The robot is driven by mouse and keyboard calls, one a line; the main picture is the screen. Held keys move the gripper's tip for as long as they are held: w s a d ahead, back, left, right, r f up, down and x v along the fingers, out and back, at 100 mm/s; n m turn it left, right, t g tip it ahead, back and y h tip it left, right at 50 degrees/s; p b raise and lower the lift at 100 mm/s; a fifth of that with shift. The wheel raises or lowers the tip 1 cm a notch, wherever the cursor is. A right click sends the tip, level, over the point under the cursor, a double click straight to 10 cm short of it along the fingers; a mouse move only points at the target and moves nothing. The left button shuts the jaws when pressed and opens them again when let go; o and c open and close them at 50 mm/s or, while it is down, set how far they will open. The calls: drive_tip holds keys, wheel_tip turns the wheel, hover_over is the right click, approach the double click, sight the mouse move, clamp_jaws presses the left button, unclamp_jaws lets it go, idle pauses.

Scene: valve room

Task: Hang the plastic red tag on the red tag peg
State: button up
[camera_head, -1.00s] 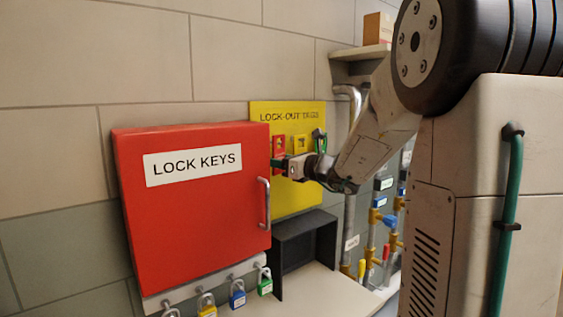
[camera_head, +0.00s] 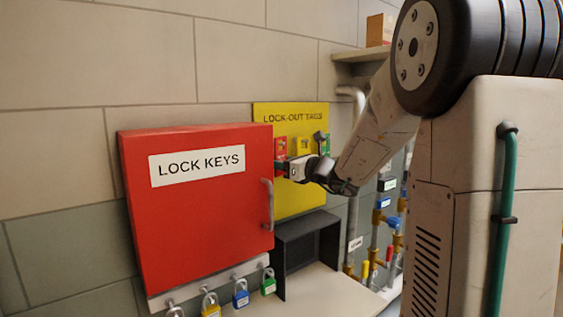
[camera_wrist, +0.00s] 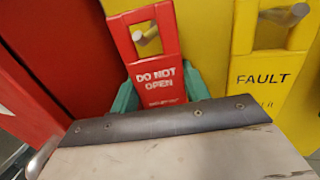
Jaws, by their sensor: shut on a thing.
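The red tag (camera_wrist: 160,75), printed "DO NOT OPEN", stands upright between the green fingertips of my gripper (camera_wrist: 155,92) in the wrist view. My gripper is shut on its lower part. A grey peg (camera_wrist: 147,33), the red tag peg, shows in the tag's upper window. I cannot tell how far it passes through. In the head view the tag (camera_head: 281,146) is at the left of the yellow lock-out tags board (camera_head: 290,205), with my gripper (camera_head: 282,168) at its lower end. The tag's back is hidden.
A yellow "FAULT" tag (camera_wrist: 262,75) hangs close on the right, with a green tag (camera_head: 325,143) beyond it. The red lock keys cabinet (camera_head: 200,215) stands close on the left, its handle (camera_head: 268,203) sticking out. A black open box (camera_head: 307,245) sits below the board.

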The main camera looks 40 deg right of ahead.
drive_tip(key=o, duration=1)
drive_tip(key=shift+w+f, duration=0.15)
drive_tip(key=shift+w, duration=0.05)
drive_tip(key=shift+s, duration=0.1)
